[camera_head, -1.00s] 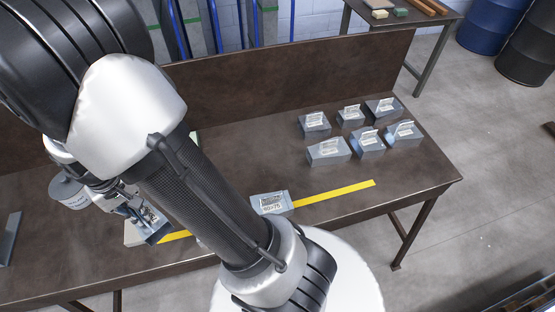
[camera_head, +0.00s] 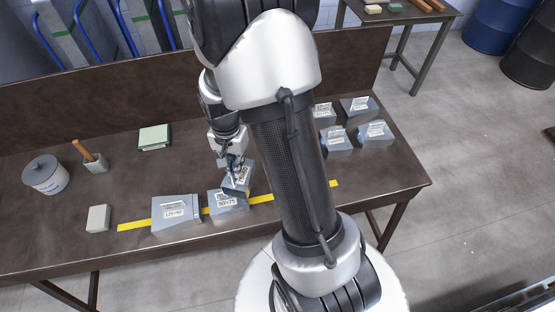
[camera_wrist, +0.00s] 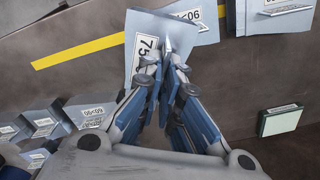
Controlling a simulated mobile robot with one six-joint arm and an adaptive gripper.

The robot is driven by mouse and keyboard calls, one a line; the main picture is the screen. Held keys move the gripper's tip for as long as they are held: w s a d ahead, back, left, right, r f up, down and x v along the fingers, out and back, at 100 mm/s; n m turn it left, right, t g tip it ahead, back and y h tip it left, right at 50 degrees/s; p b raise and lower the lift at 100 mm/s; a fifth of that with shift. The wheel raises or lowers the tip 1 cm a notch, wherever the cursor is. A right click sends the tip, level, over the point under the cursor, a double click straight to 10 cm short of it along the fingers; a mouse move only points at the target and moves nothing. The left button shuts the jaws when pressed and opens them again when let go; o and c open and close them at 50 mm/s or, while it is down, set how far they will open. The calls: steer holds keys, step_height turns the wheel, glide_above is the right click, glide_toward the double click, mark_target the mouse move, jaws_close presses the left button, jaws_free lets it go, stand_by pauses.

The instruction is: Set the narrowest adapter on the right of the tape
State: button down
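The yellow tape (camera_head: 134,226) runs along the front of the brown table; it also shows in the wrist view (camera_wrist: 85,51). A wide grey-blue adapter (camera_head: 176,226) sits on its left part. A smaller adapter (camera_head: 226,204), marked 90x75, sits to the right of that one. My gripper (camera_head: 236,167) is shut on another grey-blue adapter (camera_head: 240,181), tilted and raised just behind and right of the 90x75 adapter. In the wrist view the held adapter (camera_wrist: 141,27) has a label starting with 75, between the fingertips (camera_wrist: 163,62). Whether it touches its neighbour cannot be told.
Several adapters (camera_head: 375,134) stand at the right rear, partly hidden by my arm. A pale block (camera_head: 98,218), a grey canister (camera_head: 46,176), a tool holder (camera_head: 96,165) and a green box (camera_head: 154,137) are on the left. The tape's right end (camera_head: 334,184) looks bare.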

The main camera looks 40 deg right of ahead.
steer(key=s+d+f+m+p, duration=0.1)
steer(key=s+d+f+m, duration=0.1)
steer(key=s+d+m, duration=0.65)
steer(key=f+m+b, duration=0.1)
steer(key=f+b, duration=0.1)
steer(key=f, duration=0.1)
steer(key=w+f+m+b, duration=0.1)
steer(key=f+b, duration=0.2)
steer(key=w+f+m+b, duration=0.1)
steer(key=f+m+b, duration=0.1)
steer(key=f, duration=0.1)
steer(key=shift+w+d+f, duration=0.1)
steer(key=shift+d+f, duration=0.05)
steer(key=shift+f, duration=0.05)
steer(key=c, duration=1.7)
jaws_free()
steer(key=shift+r, duration=0.1)
step_height(320, 180, up, 12)
steer(key=shift+f, duration=0.1)
